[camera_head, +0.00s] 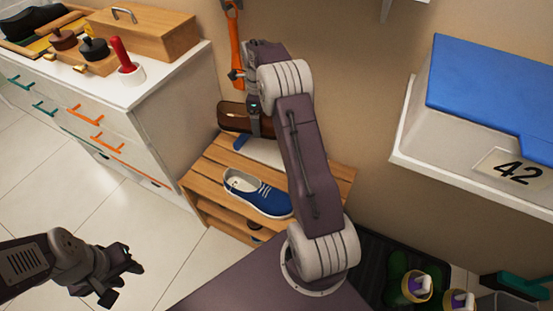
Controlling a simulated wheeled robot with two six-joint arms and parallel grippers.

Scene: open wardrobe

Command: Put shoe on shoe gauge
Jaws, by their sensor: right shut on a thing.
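A brown shoe (233,117) is at the back of the slatted wooden bench (211,174). My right gripper (256,126) points down and is shut on the shoe; its grip is partly hidden. A flat white board with a blue end, seemingly the shoe gauge (262,152), lies on the bench just in front of the brown shoe. My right arm hides its right part. A blue shoe with a white sole (262,197) sits on the bench nearer me, apart from the gauge. My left gripper (121,283) is open and empty above the floor at lower left.
A white drawer cabinet (140,125) with a wooden box (145,28) stands left of the bench. An orange shoehorn-like tool (235,45) hangs on the wall. A shelf with a blue box (490,85) juts out at right. Tiled floor is clear at left.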

